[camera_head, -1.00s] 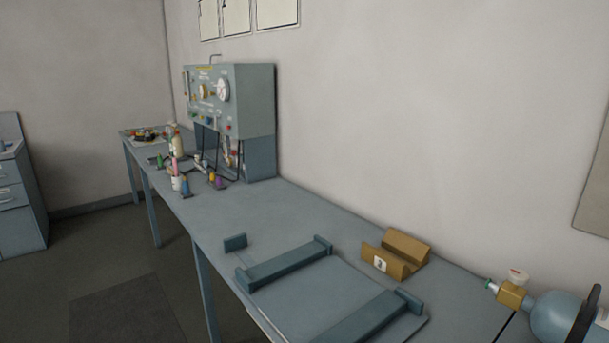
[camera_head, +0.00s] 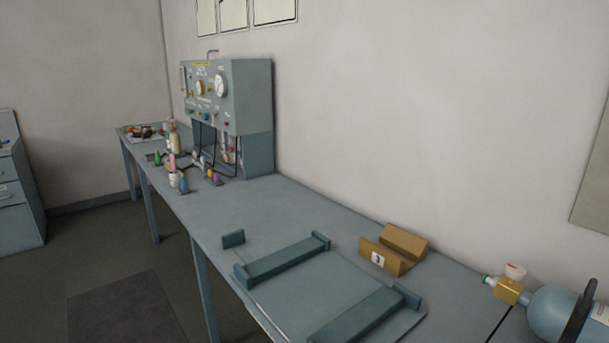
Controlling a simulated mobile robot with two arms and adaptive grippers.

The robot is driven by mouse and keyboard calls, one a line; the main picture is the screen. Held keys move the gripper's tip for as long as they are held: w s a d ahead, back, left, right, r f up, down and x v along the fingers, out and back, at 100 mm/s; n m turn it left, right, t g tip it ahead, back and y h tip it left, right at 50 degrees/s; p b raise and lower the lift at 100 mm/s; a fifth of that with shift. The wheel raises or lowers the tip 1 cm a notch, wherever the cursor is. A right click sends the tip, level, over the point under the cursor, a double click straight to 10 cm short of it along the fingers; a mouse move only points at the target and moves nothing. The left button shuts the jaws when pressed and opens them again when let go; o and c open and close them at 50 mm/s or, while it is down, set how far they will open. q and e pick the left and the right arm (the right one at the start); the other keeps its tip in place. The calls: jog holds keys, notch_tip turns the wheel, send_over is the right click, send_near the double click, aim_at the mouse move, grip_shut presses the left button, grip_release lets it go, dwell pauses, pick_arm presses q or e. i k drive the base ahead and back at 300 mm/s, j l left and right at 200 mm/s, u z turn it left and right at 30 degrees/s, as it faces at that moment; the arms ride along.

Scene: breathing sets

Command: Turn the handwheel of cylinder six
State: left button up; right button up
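A blue-grey cylinder (camera_head: 552,314) lies at the lower right on the bench, cut off by the picture's right edge. A brass valve block (camera_head: 509,291) is on its neck, with a pale handwheel with a red mark (camera_head: 515,271) on top and a green-tipped fitting on the left. A dark ring stands around the cylinder's body. I cannot read a number on the cylinder, so I cannot tell whether it is cylinder six. Neither of my grippers shows in the head view.
The long bench (camera_head: 300,213) runs along the wall. It carries a cradle with dark bars (camera_head: 285,261), a brown V-block (camera_head: 393,251), small bottles (camera_head: 175,170) and a gauge panel (camera_head: 250,98). A drawer cabinet (camera_head: 18,205) stands left. The floor in front is open.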

aim_at(515, 272)
jog(key=z, duration=1.8)
